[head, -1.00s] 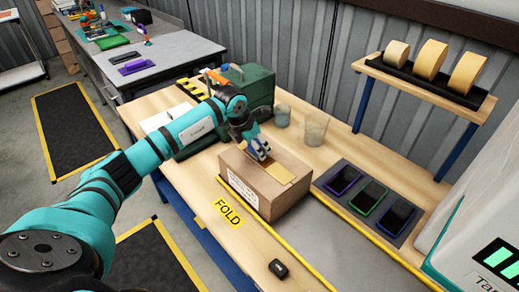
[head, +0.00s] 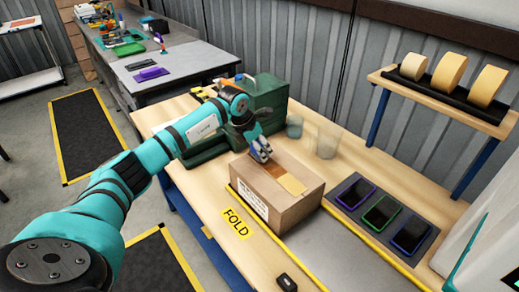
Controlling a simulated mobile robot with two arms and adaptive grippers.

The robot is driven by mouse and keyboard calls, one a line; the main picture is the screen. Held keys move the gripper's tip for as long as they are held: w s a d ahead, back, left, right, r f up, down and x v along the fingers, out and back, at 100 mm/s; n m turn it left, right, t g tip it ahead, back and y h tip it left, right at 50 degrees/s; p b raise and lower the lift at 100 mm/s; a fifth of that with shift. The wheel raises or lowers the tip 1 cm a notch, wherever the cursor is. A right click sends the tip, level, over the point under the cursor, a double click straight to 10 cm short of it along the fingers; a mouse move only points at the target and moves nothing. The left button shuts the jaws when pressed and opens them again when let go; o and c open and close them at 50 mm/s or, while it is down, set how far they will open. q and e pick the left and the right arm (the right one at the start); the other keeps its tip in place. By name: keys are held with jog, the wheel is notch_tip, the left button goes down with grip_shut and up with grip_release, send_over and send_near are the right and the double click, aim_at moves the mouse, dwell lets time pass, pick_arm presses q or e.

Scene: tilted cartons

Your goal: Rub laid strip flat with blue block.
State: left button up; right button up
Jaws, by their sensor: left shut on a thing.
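A brown carton (head: 285,213) stands on the wooden table, its top closed. A tan strip (head: 291,184) lies on the carton's top, toward the front right, with a darker brown patch behind it. My left gripper (head: 261,156) points down at the back left part of the carton's top. It is shut on the blue block (head: 260,150), which is small and partly hidden by the fingers. I cannot tell whether the block touches the top. My right gripper is not in view.
A mat with phones (head: 380,216) lies right of the carton. Two clear cups (head: 326,145) and a green machine (head: 268,100) stand behind it. A shelf with tape rolls (head: 452,72) is at the right. A small black item (head: 286,283) lies at the front.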

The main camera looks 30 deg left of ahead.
aim_at(300, 186)
pick_arm(q)
jog(key=shift+s+d+f+p, duration=0.1)
jog(key=shift+s+d+p, duration=0.2)
jog(key=shift+d, duration=0.65)
jog(key=shift+s+d+f+p, duration=0.15)
jog(key=shift+s+d, duration=0.3)
jog(key=shift+d, duration=0.55)
jog(key=shift+s+d+r+p, duration=0.1)
jog(key=shift+s+d+p, duration=0.25)
jog(key=shift+d, duration=0.6)
jog(key=shift+s+d+p, duration=0.15)
jog(key=shift+s+d, duration=0.1)
jog(key=shift+d, duration=0.45)
jog(key=shift+s+d+p, duration=0.15)
jog(key=shift+s+d, duration=0.1)
jog(key=shift+d, duration=0.45)
jog(key=shift+s+d+p, duration=0.15)
jog(key=shift+s+d, duration=0.1)
jog(key=shift+d, duration=0.45)
jog(key=shift+s+d, duration=0.3)
jog(key=shift+d, duration=0.6)
jog(key=shift+s+d, duration=0.25)
jog(key=shift+d, duration=0.6)
jog(key=shift+s+d, duration=0.3)
jog(key=shift+d, duration=0.45)
jog(key=shift+s+d, duration=0.25)
jog(key=shift+d, duration=0.45)
notch_tip(300, 186, up, 7)
jog(key=p, duration=0.4)
